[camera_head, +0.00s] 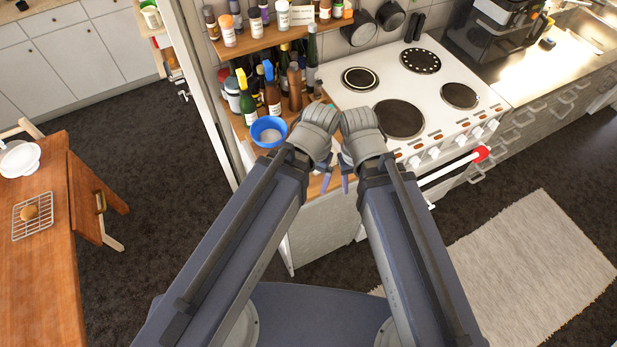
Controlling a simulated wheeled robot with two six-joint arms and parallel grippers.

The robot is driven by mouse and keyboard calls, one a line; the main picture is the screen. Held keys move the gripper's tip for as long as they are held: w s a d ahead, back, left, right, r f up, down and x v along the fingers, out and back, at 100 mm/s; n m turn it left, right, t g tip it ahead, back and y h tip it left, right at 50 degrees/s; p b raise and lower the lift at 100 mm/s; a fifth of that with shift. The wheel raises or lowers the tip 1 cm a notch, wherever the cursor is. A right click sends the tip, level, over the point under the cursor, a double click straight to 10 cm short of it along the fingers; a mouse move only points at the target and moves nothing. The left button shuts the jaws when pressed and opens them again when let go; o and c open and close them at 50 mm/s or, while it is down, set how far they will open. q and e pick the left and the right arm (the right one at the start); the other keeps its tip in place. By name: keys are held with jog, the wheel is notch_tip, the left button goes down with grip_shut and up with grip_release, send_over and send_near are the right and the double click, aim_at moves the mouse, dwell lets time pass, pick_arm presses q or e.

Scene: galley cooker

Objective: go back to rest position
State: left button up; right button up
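My two arms reach forward from the bottom of the head view, and their wrists almost touch in the middle. My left gripper (326,180) and my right gripper (346,183) point down in front of the cooker's left front corner. Only small bits of their fingers show below the wrists, and I see nothing clearly held in them. Whether they are open or shut is hidden by the wrists.
The white cooker (436,73) with several hotplates stands ahead, its oven handle (450,170) sticking out. A blue bowl (268,131) sits left of my wrists, before bottles. A wooden table (62,258) stands left, a rug (530,265) lies right. Dark floor between is clear.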

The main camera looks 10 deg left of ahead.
notch_tip(320, 180, down, 13)
jog(key=b, duration=1.2)
jog(key=shift+r+b, duration=0.15)
jog(key=shift+b, duration=0.15)
